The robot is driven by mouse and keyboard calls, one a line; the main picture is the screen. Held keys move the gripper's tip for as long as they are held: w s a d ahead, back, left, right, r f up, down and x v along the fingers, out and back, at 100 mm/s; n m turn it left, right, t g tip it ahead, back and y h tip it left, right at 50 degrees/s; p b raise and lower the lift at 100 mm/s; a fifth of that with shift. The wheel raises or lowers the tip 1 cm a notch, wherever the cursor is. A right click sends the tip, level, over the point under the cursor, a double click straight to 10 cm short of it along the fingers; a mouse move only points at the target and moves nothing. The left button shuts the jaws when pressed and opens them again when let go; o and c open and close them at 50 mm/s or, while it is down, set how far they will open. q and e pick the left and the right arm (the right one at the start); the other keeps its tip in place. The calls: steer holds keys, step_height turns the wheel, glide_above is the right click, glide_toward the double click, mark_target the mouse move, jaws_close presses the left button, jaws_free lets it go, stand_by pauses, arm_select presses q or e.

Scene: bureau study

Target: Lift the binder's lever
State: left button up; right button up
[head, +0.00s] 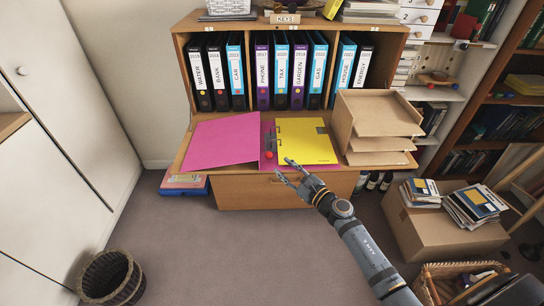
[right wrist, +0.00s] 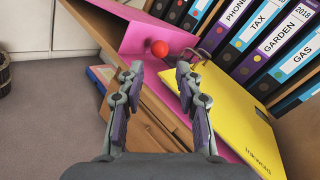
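A pink binder (head: 222,141) lies open on the bureau's desk surface, with a yellow sheet or folder (head: 308,141) on its right side. The lever's red ball (head: 268,155) shows at the binder's metal mechanism (head: 271,139), near the front edge. My right gripper (head: 285,168) is open and empty, just in front and to the right of the ball. In the right wrist view the red ball (right wrist: 159,48) is ahead, between the directions of the two fingertips (right wrist: 158,76), and apart from them. The lever's arm is hard to make out. My left gripper is not in view.
Upright labelled binders (head: 280,72) fill the shelf behind. A stacked paper tray (head: 376,123) stands right of the yellow sheet. A cardboard box (head: 440,232) with papers is on the floor at right, and a wicker basket (head: 111,277) at lower left. The floor in front is clear.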

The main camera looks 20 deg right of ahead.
mark_target(271, 157)
steer(key=x, duration=0.6)
steer(key=shift+w+a+p, duration=0.15)
steer(key=shift+w+p, duration=0.15)
jaws_close()
